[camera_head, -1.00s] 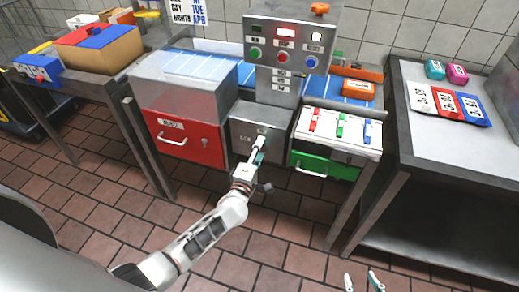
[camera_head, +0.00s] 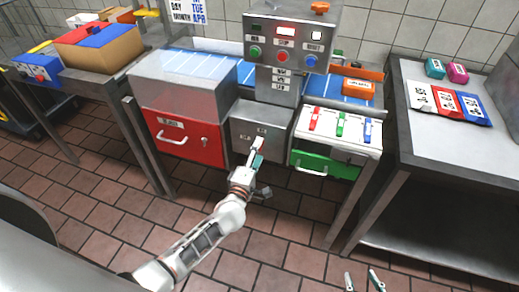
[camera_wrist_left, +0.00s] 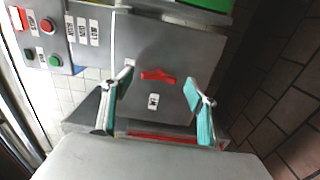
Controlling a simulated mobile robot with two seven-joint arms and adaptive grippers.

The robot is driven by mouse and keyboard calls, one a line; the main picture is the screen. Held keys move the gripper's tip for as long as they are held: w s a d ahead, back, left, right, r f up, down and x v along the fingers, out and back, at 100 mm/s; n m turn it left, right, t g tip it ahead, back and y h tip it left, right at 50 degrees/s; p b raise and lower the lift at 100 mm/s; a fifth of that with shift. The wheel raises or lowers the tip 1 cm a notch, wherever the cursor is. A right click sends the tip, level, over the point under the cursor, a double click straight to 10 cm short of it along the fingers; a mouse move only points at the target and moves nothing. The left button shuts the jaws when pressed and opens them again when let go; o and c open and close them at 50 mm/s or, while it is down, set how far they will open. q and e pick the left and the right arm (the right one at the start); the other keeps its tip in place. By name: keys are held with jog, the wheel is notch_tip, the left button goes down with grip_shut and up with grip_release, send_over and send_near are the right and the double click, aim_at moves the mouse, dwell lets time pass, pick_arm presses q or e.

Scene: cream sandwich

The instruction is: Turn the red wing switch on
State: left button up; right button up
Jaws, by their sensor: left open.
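The red wing switch (camera_wrist_left: 158,75) shows in the left wrist view on the front of a grey metal box, lying roughly crosswise in the picture. In the head view my left gripper (camera_head: 256,156) is in front of the grey box (camera_head: 262,115); I cannot make out the switch there. My right gripper (camera_head: 362,282) is open at the bottom edge, low over the floor.
A red drawer (camera_head: 185,138) is left of the grey box and a green drawer (camera_head: 322,166) right of it. A button panel (camera_head: 288,42) stands above. A grey table (camera_head: 425,135) with packets stands at the right. The floor in front is clear.

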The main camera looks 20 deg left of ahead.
pick_arm(q)
jog(key=s, duration=1)
jog(key=shift+a, duration=0.15)
jog(key=s+f+m+g+h, duration=0.1)
jog(key=s+f+m+g, duration=0.2)
jog(key=s+m, duration=0.7)
jog(key=s+f+m+g+h, duration=0.1)
jog(key=s+f+m+g, duration=0.3)
jog(key=s+m, duration=0.6)
notch_tip(320, 180, down, 2)
jog(key=shift+a+f+m, duration=0.1)
jog(key=shift+a+m, duration=0.2)
jog(key=shift+m, duration=0.6)
